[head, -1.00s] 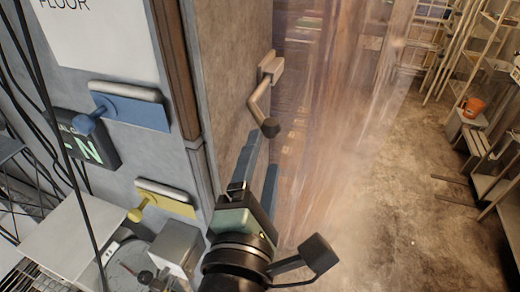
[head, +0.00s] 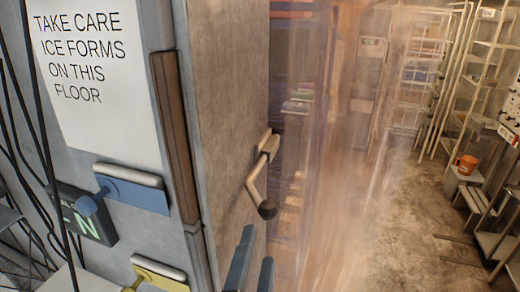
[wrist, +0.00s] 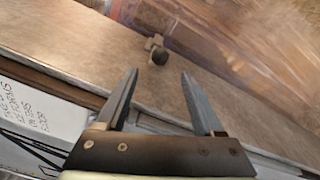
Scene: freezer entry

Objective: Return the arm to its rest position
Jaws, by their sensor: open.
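My gripper (head: 252,262) shows at the bottom middle of the head view, with two blue-grey fingers pointing up and the rest below the frame. In the wrist view my gripper (wrist: 158,88) has its fingers spread apart with nothing between them. The lever handle (head: 258,178) on the grey door edge is above my fingers in the head view. The handle also shows in the wrist view (wrist: 156,50), beyond the fingertips and apart from them.
A white warning sign (head: 90,70), a blue latch (head: 135,190) and a yellow latch (head: 158,277) are on the left panel. Translucent strip curtains (head: 350,140) hang right of the door. Shelves and an orange bucket (head: 466,165) stand at the far right. Floor (head: 415,240) shows between.

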